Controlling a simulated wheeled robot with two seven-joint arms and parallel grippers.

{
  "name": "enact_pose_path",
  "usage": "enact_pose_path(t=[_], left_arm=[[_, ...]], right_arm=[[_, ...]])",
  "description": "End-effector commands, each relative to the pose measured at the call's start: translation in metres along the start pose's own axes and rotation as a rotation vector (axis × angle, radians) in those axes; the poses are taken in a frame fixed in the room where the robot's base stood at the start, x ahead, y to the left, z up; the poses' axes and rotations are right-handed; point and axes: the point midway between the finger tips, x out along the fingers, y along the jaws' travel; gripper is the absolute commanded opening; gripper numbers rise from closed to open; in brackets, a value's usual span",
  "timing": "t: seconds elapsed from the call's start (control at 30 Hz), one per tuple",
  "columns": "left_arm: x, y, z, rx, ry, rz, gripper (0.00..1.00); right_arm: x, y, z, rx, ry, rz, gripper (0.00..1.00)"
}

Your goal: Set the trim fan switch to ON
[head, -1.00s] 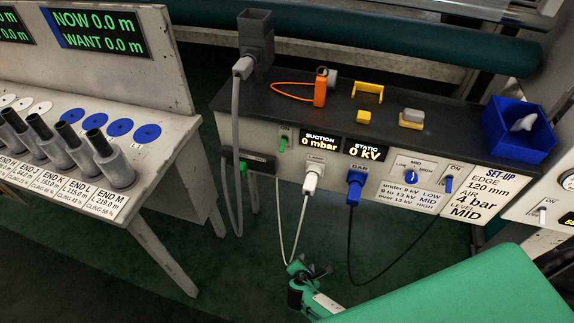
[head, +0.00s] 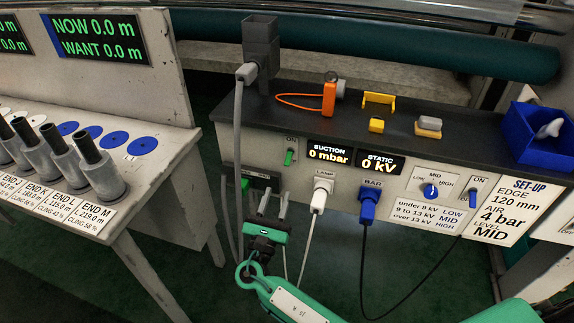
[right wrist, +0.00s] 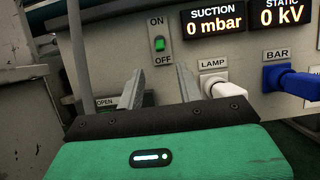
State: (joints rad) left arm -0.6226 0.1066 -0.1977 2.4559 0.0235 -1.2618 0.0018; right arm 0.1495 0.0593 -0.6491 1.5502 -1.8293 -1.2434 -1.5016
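A small green switch (head: 289,157) sits on the front panel, left of the SUCTION display (head: 328,152). In the right wrist view the green switch (right wrist: 160,44) stands between the words ON and OFF; which way it is set is hard to tell. No label reading trim fan is legible. My right gripper (head: 271,202) is in front of the panel, below the switch. In the right wrist view its two fingers (right wrist: 160,88) are apart with nothing between them, their tips below the OFF word. My left gripper is not in view.
The white LAMP plug (head: 320,194) and blue BAR plug (head: 368,204) stick out to the right, with hanging cables. A grey cable (head: 237,140) hangs at the left. A blue switch (head: 472,195) and blue knob (head: 430,191) sit farther right. A spool bench (head: 160,170) stands left.

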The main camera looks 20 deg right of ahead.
Motion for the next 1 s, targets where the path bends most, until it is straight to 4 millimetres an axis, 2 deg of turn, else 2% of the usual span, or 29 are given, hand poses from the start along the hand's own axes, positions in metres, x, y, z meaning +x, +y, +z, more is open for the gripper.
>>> enact_pose_path(t=[0.03,0.3,0.5,0.7,0.93,1.0], left_arm=[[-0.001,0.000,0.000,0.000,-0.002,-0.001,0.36],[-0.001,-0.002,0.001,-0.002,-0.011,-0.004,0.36],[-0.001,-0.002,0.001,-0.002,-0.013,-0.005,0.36],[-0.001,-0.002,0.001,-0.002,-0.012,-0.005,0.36],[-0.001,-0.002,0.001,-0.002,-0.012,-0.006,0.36],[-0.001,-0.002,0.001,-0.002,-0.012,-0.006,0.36]], right_arm=[[0.012,0.000,0.001,-0.001,-0.004,-0.002,0.36],[0.069,0.000,0.000,-0.001,-0.001,-0.001,0.36],[0.097,0.000,-0.001,0.000,0.001,0.000,0.36],[0.106,0.000,-0.001,0.000,0.002,0.000,0.36],[0.107,0.000,-0.001,0.000,0.003,0.001,0.36],[0.107,0.000,-0.001,0.000,0.002,0.001,0.25]])
